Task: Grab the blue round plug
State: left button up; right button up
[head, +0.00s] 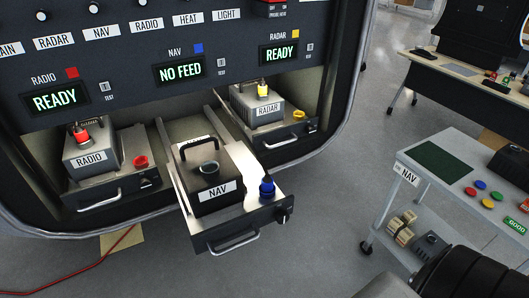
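The blue round plug (267,187) stands upright on the right side of the pulled-out NAV drawer (237,222), near its front edge. It is next to the dark NAV box (207,178), which has a round socket on its top. I cannot tell whether the plug is seated in something under it. The display above the drawer reads NO FEED. Neither of my grippers shows. A dark arm part of mine fills the bottom right corner, far from the plug.
The RADIO drawer (108,190) with a red plug is on the left; the RADAR drawer (288,135) with a yellow plug is on the right. A white cart (450,137) marked NAV and a desk (464,75) stand at the right. Grey floor lies between drawer and cart.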

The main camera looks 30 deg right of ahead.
aim_at(267, 182)
jog(key=z, duration=1.05)
